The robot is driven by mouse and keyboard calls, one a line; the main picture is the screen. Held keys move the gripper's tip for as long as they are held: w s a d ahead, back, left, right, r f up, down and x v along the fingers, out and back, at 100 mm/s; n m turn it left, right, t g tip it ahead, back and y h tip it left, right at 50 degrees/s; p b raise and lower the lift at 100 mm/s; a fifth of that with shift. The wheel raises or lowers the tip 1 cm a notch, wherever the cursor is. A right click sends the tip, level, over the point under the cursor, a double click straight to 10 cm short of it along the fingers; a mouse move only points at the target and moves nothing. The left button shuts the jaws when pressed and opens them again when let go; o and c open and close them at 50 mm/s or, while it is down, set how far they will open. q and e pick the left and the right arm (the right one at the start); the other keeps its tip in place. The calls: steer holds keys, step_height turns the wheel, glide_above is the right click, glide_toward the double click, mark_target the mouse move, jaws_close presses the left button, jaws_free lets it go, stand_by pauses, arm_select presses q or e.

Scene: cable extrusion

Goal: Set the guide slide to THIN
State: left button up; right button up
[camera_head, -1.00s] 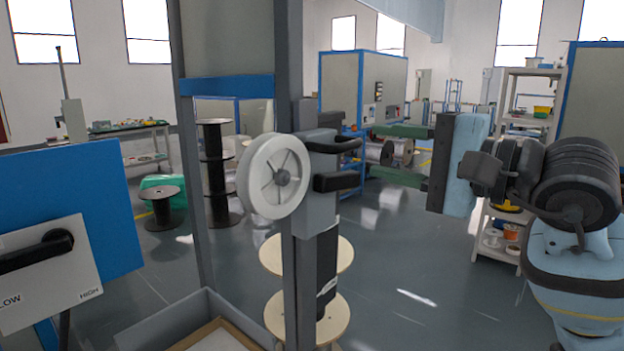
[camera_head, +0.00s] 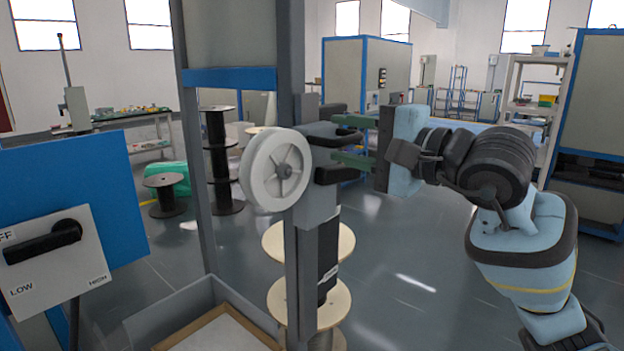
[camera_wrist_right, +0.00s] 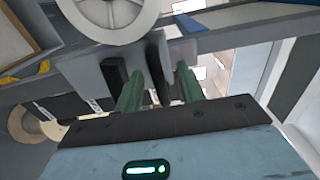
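The guide slide (camera_head: 317,165) is a grey block on a vertical post, with a white spoked wheel (camera_head: 275,168) on its left side. Two black handle parts stick out to its right, an upper one (camera_head: 330,134) and a lower one (camera_head: 338,175). A small label (camera_head: 328,273) shows on the dark rail below; its text is too small to read. My right gripper (camera_head: 354,141) is open, its two green fingers close to the handle parts. In the right wrist view the gripper (camera_wrist_right: 157,86) has a dark handle part (camera_wrist_right: 157,62) between its fingers; contact is unclear. My left gripper is out of view.
A control panel (camera_head: 55,262) with a black rotary handle, marked LOW and HIGH, stands at the left. A grey bin (camera_head: 185,305) sits below the post. Wooden-flanged spools (camera_head: 308,303) stand behind the rail. The floor to the right of the post is open.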

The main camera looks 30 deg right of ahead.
jaws_close()
steer(key=shift+f, duration=0.1)
